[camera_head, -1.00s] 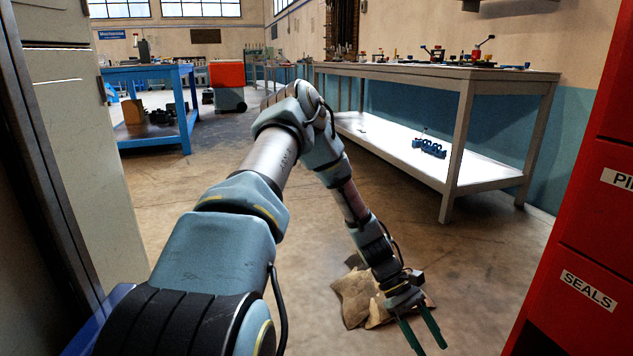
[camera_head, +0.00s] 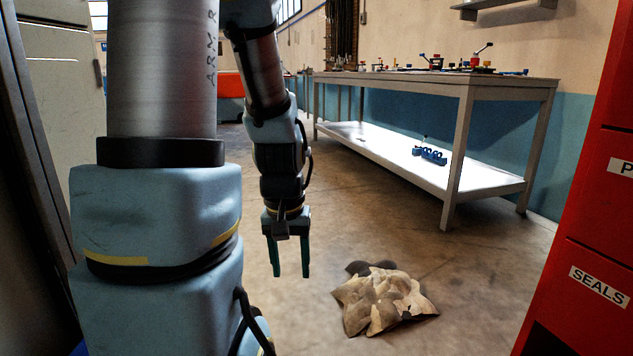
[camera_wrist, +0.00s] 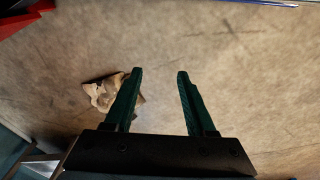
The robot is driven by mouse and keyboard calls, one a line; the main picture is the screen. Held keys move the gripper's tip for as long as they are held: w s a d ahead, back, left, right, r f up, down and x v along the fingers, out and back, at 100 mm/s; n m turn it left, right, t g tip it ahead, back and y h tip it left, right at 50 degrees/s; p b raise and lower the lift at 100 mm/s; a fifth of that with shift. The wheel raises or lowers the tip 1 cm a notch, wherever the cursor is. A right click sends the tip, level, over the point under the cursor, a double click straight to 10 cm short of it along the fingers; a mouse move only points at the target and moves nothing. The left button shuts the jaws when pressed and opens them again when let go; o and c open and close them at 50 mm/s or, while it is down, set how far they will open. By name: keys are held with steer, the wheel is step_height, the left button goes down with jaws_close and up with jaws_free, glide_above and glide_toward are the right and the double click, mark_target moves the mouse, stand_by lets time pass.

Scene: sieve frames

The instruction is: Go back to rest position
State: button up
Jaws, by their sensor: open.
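My gripper (camera_head: 289,258) hangs pointing down in the head view, its two green fingers apart with nothing between them. It is above the concrete floor, to the left of a crumpled tan and brown cloth-like heap (camera_head: 384,300). In the wrist view, my gripper (camera_wrist: 160,74) is also open and empty. The heap (camera_wrist: 101,93) lies on the floor beyond the left finger there, partly hidden by it. My raised arm fills the left of the head view.
A long workbench (camera_head: 470,84) with several small parts on top and a blue item (camera_head: 429,155) on its lower shelf stands behind. A red cabinet (camera_head: 590,230) labelled SEALS is close at right, a grey cabinet (camera_head: 62,110) at left. Floor between is mostly clear.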

step_height(320, 180, up, 39)
steer(key=a+p, duration=0.1)
steer(key=p, duration=3.7)
steer(key=shift+s+a+r+t, duration=0.2)
steer(key=shift+s+a+t, duration=0.1)
steer(key=shift+s+a, duration=0.15)
